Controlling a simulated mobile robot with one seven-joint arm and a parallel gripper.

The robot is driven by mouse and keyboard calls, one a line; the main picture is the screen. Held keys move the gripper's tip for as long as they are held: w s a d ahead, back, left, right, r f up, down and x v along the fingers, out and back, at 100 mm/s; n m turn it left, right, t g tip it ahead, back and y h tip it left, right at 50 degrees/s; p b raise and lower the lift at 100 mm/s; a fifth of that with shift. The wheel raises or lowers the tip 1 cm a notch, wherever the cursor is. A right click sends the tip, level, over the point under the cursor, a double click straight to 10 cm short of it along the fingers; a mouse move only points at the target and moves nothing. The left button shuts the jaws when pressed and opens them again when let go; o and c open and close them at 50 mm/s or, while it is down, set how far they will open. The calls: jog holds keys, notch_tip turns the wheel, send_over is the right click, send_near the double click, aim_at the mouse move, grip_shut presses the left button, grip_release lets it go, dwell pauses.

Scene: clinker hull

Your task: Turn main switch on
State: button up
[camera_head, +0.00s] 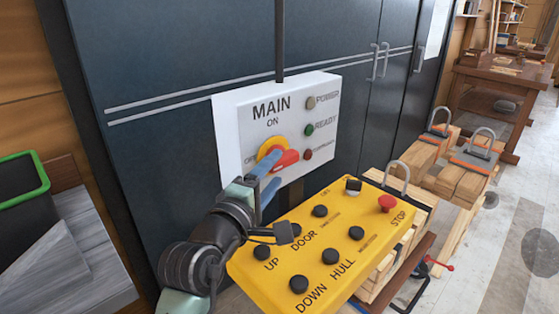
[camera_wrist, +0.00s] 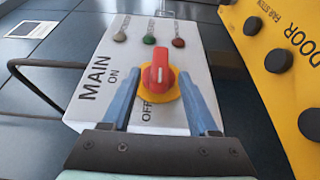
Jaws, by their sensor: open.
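The main switch is a red knob (camera_head: 287,160) on a yellow disc (camera_head: 272,144), on the white MAIN panel (camera_head: 245,150). ON is printed above the disc and OFF to its left. The knob lies roughly level, in line with OFF rather than ON. My gripper (camera_head: 268,178) is at the panel, in front of the switch. In the wrist view, its blue fingers (camera_wrist: 160,80) are open on either side of the red knob (camera_wrist: 158,68), with a gap on both sides. I cannot tell how deep the fingertips reach around it.
The panel's lamps are a pale POWER lamp (camera_head: 310,103), a green READY lamp (camera_head: 309,130) and a red lamp (camera_head: 308,154). A yellow control box (camera_head: 330,255) with black buttons and a red STOP button (camera_head: 386,203) stands close below right. Dark cabinet doors (camera_head: 190,60) are behind.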

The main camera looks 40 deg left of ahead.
aim_at(276, 169)
jog(key=shift+x, duration=1.7)
grip_shut()
